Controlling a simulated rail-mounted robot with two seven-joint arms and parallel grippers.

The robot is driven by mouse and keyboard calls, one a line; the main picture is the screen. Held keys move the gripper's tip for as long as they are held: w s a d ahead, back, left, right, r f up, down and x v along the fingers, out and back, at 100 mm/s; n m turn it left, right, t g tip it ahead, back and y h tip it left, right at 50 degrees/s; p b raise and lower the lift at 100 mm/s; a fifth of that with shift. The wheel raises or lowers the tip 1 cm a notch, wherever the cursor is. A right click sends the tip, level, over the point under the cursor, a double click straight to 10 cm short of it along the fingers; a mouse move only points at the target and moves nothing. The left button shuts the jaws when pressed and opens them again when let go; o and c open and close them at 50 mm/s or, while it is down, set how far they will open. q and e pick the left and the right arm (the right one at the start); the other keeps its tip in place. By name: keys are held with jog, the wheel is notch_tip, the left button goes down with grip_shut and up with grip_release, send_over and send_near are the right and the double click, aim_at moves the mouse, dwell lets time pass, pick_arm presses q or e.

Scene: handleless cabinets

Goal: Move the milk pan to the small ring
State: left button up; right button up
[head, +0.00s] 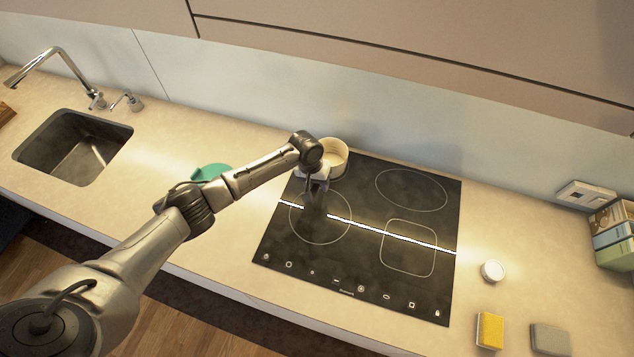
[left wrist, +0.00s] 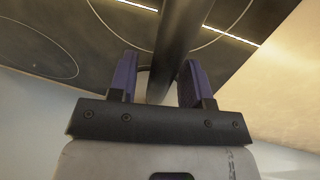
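The milk pan (head: 336,165) is a small cream-coloured pot at the back left edge of the black hob (head: 360,263), partly hidden by my left arm. My left gripper (head: 317,187) is just in front of it, pointing down. In the left wrist view my open gripper (left wrist: 158,82) has its two purple fingers on either side of a dark bar, apparently the pan's handle (left wrist: 181,28). The bar lies nearer the right finger, with a gap at the left one. A round ring (head: 320,243) is marked on the front left of the hob. My right gripper is out of view.
An oval zone (head: 412,211) and a rounded-square zone (head: 408,276) mark the hob's right side. A teal item (head: 212,170) lies behind my arm. A white round object (head: 492,271), yellow sponge (head: 490,330) and grey block (head: 550,339) are at right.

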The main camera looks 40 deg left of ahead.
pick_arm(q)
jog(key=shift+o, duration=0.6)
jog(key=shift+f, duration=0.1)
notch_tip(320, 180, up, 14)
jog(key=a, duration=0.2)
jog(key=shift+s+a+f, duration=0.15)
jog(key=shift+s+a, duration=0.1)
jog(key=shift+s, duration=0.15)
